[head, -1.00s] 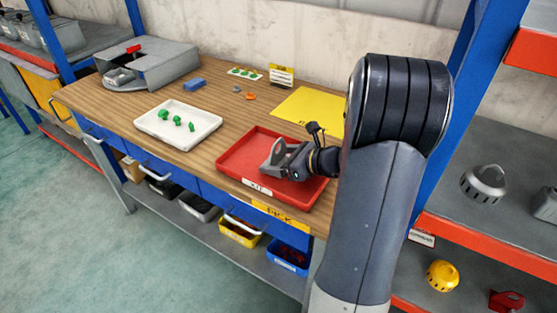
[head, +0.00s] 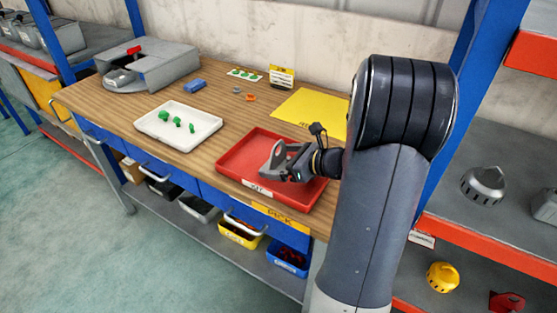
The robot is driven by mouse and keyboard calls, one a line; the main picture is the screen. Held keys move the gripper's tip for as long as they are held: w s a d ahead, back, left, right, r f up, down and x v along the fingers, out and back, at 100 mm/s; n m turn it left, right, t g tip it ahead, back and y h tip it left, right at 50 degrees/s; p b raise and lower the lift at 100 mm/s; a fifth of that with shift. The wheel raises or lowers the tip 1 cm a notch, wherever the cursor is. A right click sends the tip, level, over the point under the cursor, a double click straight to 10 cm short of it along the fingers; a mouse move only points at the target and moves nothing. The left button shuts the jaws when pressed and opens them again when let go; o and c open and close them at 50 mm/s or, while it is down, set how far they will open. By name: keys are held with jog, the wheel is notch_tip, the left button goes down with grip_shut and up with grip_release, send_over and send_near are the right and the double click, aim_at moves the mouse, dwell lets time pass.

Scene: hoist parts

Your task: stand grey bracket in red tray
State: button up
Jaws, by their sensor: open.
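The red tray (head: 237,162) lies on the front right of the wooden bench, with a white "KIT" label on its front wall. The grey bracket (head: 273,159) stands in the tray, its pointed plate upright, right of the tray's middle. My gripper (head: 287,169) reaches in from the right, close against the bracket. Its jaws are open. The dark fingers and the bracket's lower part overlap, so I cannot tell whether they touch.
A white tray (head: 150,124) with green parts lies to the left. A yellow mat (head: 312,110) lies behind the red tray. A grey fixture (head: 160,62), a blue block (head: 189,85) and small parts are further back. Shelves stand at right.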

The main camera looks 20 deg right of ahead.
jog(key=v, duration=0.6)
jog(key=shift+s+d+r, duration=0.15)
jog(key=shift+s+d, duration=0.05)
jog(key=shift+s, duration=0.15)
dwell(1.0)
